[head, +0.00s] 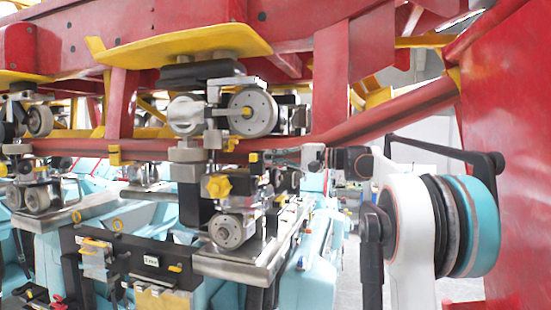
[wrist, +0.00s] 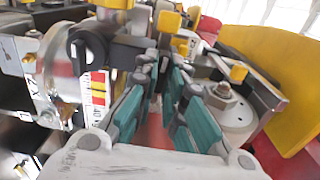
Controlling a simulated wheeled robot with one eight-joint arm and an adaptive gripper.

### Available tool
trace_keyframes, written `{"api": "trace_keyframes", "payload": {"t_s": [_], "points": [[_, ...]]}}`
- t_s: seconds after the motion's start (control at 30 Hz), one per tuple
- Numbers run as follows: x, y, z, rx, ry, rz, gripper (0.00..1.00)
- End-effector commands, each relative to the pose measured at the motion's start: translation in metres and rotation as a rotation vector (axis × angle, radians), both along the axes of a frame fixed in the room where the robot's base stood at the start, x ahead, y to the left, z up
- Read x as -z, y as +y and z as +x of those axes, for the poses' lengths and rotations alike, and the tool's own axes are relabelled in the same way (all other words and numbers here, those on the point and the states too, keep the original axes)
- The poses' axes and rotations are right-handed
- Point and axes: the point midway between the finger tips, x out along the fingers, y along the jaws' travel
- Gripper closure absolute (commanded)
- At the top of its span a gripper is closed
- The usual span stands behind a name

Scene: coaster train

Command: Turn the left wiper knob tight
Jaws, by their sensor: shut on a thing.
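My gripper (head: 262,157) reaches in from the right below the red rail, to the wheel assembly in the middle of the head view. In the wrist view, my gripper's teal-padded fingers (wrist: 163,62) close in toward each other at their tips.
A metal wheel (head: 252,112) is just above my gripper and another wheel (head: 232,228) below. The red rail (head: 390,108) runs close by. In the wrist view, a round metal plate (wrist: 228,107) is close on the right, and a yellow panel (wrist: 275,60) lies beyond it.

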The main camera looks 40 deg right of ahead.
Motion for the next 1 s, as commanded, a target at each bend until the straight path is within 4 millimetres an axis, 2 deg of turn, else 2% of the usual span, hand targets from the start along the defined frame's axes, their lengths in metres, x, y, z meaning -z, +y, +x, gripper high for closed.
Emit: {"api": "trace_keyframes", "payload": {"t_s": [0.4,0.43,0.5,0.87,1.0], "points": [[0.0,-0.001,0.0,0.002,0.004,0.005,1.0],[0.0,-0.001,0.0,0.002,0.004,0.005,0.83],[0.0,-0.001,0.0,0.002,0.003,0.004,0.7],[0.0,-0.001,-0.001,0.001,0.003,0.004,0.7],[0.0,-0.009,-0.011,0.002,0.003,0.004,0.7]]}}
